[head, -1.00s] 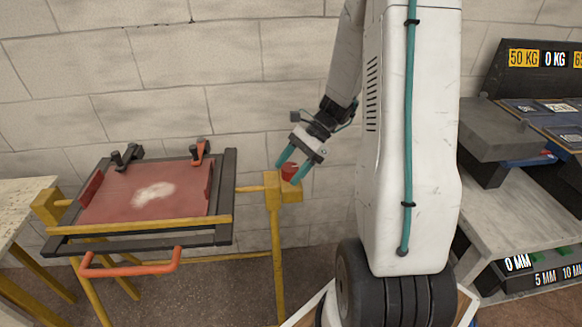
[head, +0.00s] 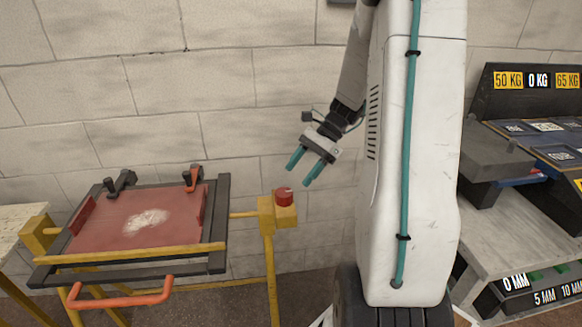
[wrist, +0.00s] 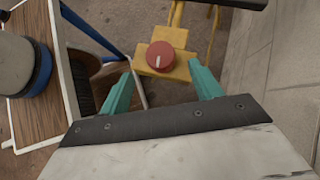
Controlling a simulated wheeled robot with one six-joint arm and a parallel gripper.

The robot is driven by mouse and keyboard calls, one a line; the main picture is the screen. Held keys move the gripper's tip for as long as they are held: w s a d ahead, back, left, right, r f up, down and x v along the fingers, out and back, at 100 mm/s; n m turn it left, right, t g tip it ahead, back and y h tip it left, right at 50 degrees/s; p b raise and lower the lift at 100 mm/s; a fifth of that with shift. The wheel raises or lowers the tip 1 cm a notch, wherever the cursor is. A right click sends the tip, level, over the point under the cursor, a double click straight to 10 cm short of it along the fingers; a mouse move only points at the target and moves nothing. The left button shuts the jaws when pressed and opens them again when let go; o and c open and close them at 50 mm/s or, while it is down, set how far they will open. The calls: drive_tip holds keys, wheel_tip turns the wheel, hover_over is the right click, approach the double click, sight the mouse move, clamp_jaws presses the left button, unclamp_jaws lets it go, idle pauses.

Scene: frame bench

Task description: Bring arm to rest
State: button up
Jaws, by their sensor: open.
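My gripper (head: 307,173) has two teal fingers that stand apart with nothing between them. In the head view it hangs in the air in front of the block wall, above and a little right of a red knob (head: 284,197). The knob sits on a yellow box (head: 277,213) on the frame's right post. In the wrist view the knob (wrist: 160,55) shows beyond and between the open fingertips (wrist: 163,80), apart from them. My arm comes down from the top beside my white column.
A dark frame (head: 217,215) with a red panel (head: 120,215), clamps and an orange handle (head: 120,296) stands at the left. A grey bench (head: 505,210) with weight signs (head: 538,82) stands at the right. The air before the wall is free.

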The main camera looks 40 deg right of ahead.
idle(0.3)
drive_tip(key=s+a+r+n+h, duration=0.4)
drive_tip(key=s+a+r+n, duration=0.2)
drive_tip(key=s+a+n, duration=0.3)
drive_tip(key=s+a+r+n+h, duration=0.4)
drive_tip(key=s+a+r+n, duration=0.3)
drive_tip(key=s+a+n, duration=0.2)
drive_tip(key=a+n, duration=0.2)
drive_tip(key=shift+a+r+h, duration=0.3)
drive_tip(key=shift+a+h, duration=0.1)
